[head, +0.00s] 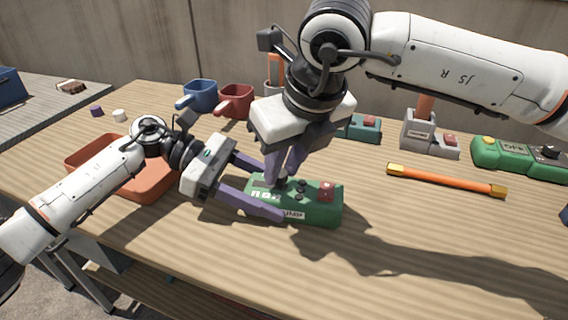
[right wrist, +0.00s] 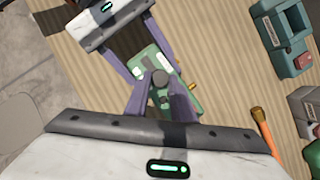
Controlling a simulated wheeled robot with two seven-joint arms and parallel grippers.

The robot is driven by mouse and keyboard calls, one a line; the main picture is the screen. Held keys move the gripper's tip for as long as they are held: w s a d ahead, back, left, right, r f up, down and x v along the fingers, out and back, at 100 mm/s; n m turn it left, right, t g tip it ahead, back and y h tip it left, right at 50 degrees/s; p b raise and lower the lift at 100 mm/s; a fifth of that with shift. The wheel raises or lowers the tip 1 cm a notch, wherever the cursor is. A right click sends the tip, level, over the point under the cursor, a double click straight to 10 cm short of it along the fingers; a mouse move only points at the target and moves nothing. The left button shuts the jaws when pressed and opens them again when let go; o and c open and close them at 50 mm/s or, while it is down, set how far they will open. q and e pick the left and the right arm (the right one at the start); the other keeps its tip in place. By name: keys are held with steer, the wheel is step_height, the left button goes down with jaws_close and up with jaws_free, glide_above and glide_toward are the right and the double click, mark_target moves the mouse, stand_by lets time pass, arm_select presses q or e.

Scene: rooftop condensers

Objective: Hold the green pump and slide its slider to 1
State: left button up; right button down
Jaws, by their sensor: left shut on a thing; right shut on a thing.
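The green pump (head: 318,212) lies on the wooden table in the head view, with a red button and dark knobs on top and a label reading "UMP" on its front. My left gripper (head: 268,190) is shut on the pump's left end, one finger on each long side. My right gripper (head: 282,180) comes down from above and is shut on a small part on top of the pump, likely the slider, which its fingers mostly hide. The right wrist view shows the pump (right wrist: 150,62) with a dark knob (right wrist: 160,78) between my right fingers. The slider's markings are not readable.
An orange tray (head: 150,188) stands at the left. An orange bar with yellow ends (head: 445,180), a grey device (head: 420,135) and another green device (head: 515,158) are at the right. The front right table is clear.

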steer(key=a, duration=0.3)
steer(key=shift+w+a, duration=0.3)
steer(key=shift+a, duration=0.05)
steer(key=c, duration=1.5)
jaws_free()
steer(key=shift+r, duration=0.1)
steer(key=v, duration=1.2)
arm_select(q)
steer(key=o, duration=2.1)
steer(key=shift+c, duration=0.2)
